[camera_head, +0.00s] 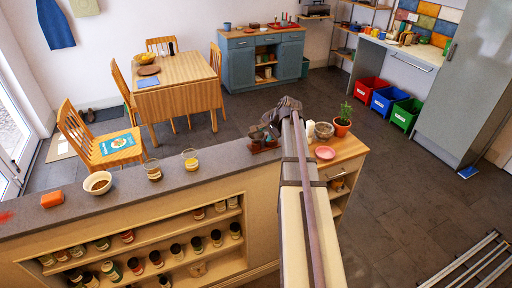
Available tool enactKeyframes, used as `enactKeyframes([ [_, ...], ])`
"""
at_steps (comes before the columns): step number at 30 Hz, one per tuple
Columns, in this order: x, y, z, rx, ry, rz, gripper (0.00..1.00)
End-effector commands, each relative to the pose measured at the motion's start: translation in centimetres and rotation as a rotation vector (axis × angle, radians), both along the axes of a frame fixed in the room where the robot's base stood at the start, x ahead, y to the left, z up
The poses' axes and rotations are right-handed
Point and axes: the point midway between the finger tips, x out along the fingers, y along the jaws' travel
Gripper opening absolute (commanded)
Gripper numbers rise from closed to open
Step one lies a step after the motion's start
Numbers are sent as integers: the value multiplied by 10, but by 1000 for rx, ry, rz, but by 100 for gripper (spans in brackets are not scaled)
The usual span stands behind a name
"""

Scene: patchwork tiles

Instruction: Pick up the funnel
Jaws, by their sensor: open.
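I cannot make out a funnel for certain in this view. My arm reaches away from the bottom of the picture over the grey-topped counter (215,165). My gripper (268,131) is at its far end, small and dark, above the counter's right part. It is open, and I see nothing held in it. A dark reddish-brown object (264,147) stands on the counter just below the gripper; its shape is too small to tell. I cannot tell whether the gripper touches it. My arm hides part of the counter.
A bowl (97,183), two glass jars and an orange block (52,198) stand on the counter's left half. Right of my arm, a wooden unit holds a pink dish (325,153), a bowl and a potted plant (342,122). Open floor lies further right.

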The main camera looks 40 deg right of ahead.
Motion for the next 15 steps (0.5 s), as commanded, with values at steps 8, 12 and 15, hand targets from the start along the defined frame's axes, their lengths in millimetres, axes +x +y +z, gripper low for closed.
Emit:
enactKeyframes([
  [8,22,6,-32,-1,0,2,40],
  [12,30,7,-43,-1,0,0,40],
  [15,30,8,-39,-1,0,-1,40],
])
